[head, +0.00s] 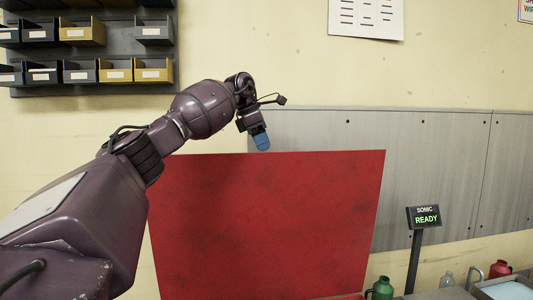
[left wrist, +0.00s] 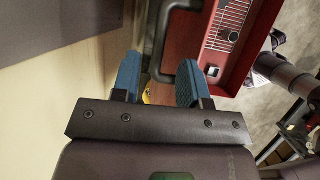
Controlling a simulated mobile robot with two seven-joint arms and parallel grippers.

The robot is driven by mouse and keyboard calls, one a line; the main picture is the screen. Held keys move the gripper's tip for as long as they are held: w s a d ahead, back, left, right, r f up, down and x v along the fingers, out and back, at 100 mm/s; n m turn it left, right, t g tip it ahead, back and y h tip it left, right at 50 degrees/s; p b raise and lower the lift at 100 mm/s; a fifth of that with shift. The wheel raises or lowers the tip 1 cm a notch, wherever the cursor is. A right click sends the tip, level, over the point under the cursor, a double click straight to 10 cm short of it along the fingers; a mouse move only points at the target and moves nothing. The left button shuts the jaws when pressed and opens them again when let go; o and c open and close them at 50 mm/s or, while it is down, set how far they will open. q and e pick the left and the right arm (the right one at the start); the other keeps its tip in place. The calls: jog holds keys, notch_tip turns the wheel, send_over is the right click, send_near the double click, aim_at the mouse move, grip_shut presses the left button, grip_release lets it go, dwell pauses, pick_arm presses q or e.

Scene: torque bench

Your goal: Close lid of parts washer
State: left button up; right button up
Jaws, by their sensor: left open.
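The parts washer's red lid (head: 270,225) stands raised in the head view, its broad flat face toward me. My left gripper (head: 261,142) is at the lid's top edge, its blue fingertip pointing down. In the left wrist view my left gripper (left wrist: 158,84) shows two blue fingers spread apart with no object clearly held. A red washer body (left wrist: 235,45) with a white slotted panel shows at the upper right there. My right gripper is not in view.
A green bottle (head: 382,288) and a red bottle (head: 499,269) stand low at the right. Parts bins (head: 82,32) hang on the wall at upper left. A grey panel (head: 440,170) backs the lid.

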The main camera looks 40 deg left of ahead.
pick_arm(q)
jog(key=shift+x, duration=1.8)
grip_shut()
